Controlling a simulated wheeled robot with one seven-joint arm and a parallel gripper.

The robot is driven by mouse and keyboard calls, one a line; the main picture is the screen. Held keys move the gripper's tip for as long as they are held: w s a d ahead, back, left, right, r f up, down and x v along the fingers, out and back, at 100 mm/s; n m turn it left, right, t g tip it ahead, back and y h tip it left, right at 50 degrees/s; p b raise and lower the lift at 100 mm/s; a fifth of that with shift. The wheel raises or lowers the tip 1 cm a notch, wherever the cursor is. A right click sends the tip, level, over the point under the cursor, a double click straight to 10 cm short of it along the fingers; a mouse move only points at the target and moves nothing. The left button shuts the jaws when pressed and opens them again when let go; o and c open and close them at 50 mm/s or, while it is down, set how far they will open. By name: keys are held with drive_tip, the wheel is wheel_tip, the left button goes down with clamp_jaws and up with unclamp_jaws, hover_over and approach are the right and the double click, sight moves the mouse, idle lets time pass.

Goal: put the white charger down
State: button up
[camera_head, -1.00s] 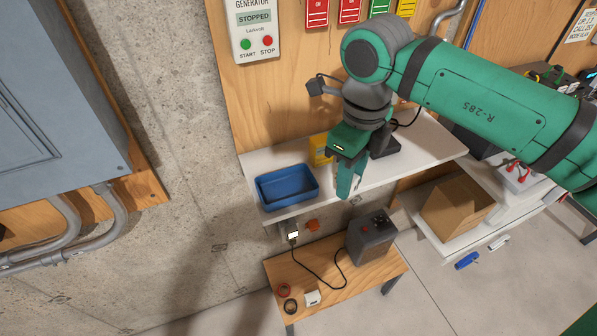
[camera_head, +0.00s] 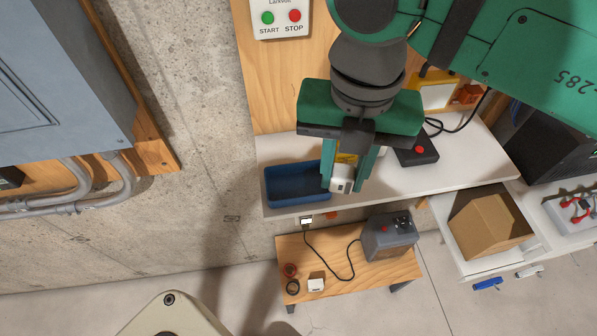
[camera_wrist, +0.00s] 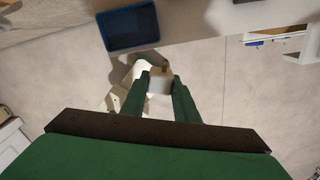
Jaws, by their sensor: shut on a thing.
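My gripper (camera_head: 345,176) is shut on the white charger (camera_head: 341,186), a small white block with its end face showing below the green fingers. In the wrist view the charger (camera_wrist: 159,84) sits between my fingertips (camera_wrist: 158,88). In the head view it appears at the right end of the blue tray (camera_head: 280,203), in front of the white shelf (camera_head: 440,177). In the wrist view the tray (camera_wrist: 131,48) is ahead and to the left, and the charger appears over the floor side of the shelf edge. Its height above the shelf is hard to tell.
A black box with a red button (camera_head: 417,152) and its cable are on the shelf at right. The low wooden bench (camera_head: 345,282) holds a grey box (camera_head: 388,237), a small white block (camera_head: 316,284) and dark rings. A cardboard box (camera_head: 490,224) stands further right.

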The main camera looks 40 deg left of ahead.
drive_tip(key=a+f, duration=0.2)
drive_tip(key=a, duration=0.3)
hover_over(297, 188)
drive_tip(key=f, duration=0.5)
drive_tip(key=shift+d+f, duration=0.25)
drive_tip(key=f, duration=0.3)
drive_tip(key=shift+a, duration=0.25)
drive_tip(key=shift+f, duration=0.35)
drive_tip(key=shift+f, duration=0.6)
drive_tip(key=o, duration=1.1)
drive_tip(key=shift+r, duration=0.1)
